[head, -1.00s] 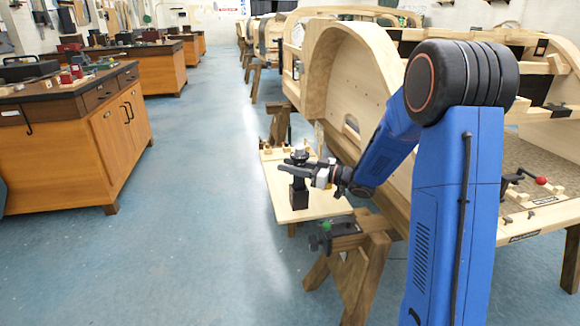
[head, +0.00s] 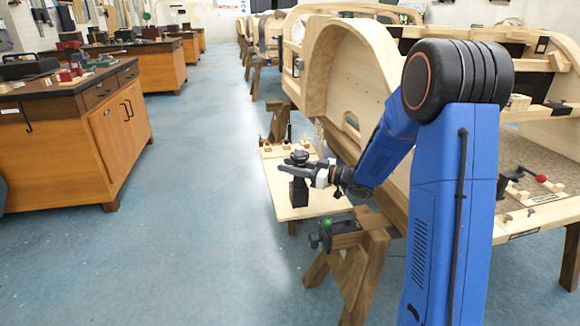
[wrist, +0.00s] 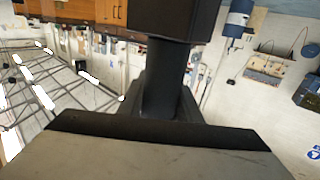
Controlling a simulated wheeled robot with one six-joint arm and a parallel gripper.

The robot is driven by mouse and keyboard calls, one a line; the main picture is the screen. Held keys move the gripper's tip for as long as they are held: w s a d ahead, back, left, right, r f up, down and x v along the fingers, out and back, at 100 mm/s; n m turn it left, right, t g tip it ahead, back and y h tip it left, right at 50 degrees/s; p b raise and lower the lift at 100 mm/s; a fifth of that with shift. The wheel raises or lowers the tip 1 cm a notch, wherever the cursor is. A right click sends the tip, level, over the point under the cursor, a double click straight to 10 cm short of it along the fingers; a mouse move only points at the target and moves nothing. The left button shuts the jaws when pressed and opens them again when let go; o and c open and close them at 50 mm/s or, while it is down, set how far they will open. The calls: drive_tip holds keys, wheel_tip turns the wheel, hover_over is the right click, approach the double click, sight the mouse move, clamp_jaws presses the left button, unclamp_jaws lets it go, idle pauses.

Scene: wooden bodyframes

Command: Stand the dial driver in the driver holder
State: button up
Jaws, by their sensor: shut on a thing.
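My gripper (head: 297,170) is shut on the dark neck of an upright tool, which I take to be the dial driver. Its round black head (head: 299,157) shows just above the fingers in the head view. A black block (head: 299,193) is directly below the fingers, over the pale wooden board. In the wrist view a dark shaft (wrist: 166,75) runs from the fingers to this wide block (wrist: 172,18). I cannot tell whether the block is part of the driver or the holder, or whether it touches the board. No other holder is clear.
The pale board (head: 318,207) has small wooden blocks (head: 285,149) along its back edge. A clamp (head: 328,234) and a wooden trestle (head: 362,262) stand in front. A wooden bodyframe (head: 350,85) rises behind and right. The blue floor at left is open up to the cabinets (head: 112,135).

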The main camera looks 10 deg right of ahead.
drive_tip(key=o, duration=1.3)
drive_tip(key=v, duration=0.7)
wheel_tip(320, 180, up, 13)
drive_tip(key=w+d+m+t+h, duration=0.1)
drive_tip(key=d+m+t+h, duration=0.15)
drive_tip(key=h, duration=0.25)
drive_tip(key=s+d+m+h, duration=0.7)
drive_tip(key=s+d+h, duration=0.1)
drive_tip(key=s+h, duration=0.3)
drive_tip(key=s+a+f+g, duration=0.2)
drive_tip(key=s+f, duration=0.2)
drive_tip(key=s, duration=0.6)
drive_tip(key=s+a+f+m+g+y, duration=0.1)
drive_tip(key=s+a+f+g, duration=0.1)
drive_tip(key=s, duration=0.9)
drive_tip(key=s+a+f+g, duration=0.2)
drive_tip(key=s+f+g, duration=0.2)
drive_tip(key=s, duration=0.6)
drive_tip(key=shift+a+f, duration=0.2)
drive_tip(key=shift+f, duration=0.75)
